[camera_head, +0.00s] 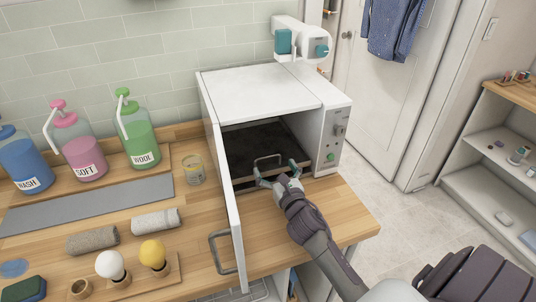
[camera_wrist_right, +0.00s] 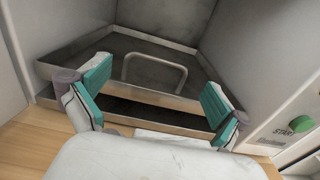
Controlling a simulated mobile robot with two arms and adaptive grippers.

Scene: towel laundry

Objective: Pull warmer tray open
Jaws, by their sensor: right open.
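The white warmer (camera_head: 262,92) stands on the wooden counter with its door (camera_head: 226,195) swung open to the left. Inside lies a dark metal tray (camera_head: 250,140) with a light metal rim and an upright loop handle (camera_head: 268,160) at its front. My right gripper (camera_head: 276,180) is at the warmer's opening, just in front of the tray handle. In the right wrist view the gripper (camera_wrist_right: 155,95) is open, with a teal pad on each side of the tray handle (camera_wrist_right: 155,72). I cannot tell whether the pads touch the tray (camera_wrist_right: 150,97). My left gripper is not in view.
Left on the counter (camera_head: 190,215) are soap bottles (camera_head: 85,150), a glass jar (camera_head: 192,170), rolled towels (camera_head: 155,220) and bulb-like items (camera_head: 152,253). The open door with its handle (camera_head: 222,252) borders my right gripper's left side. A shelf (camera_head: 495,170) stands at right.

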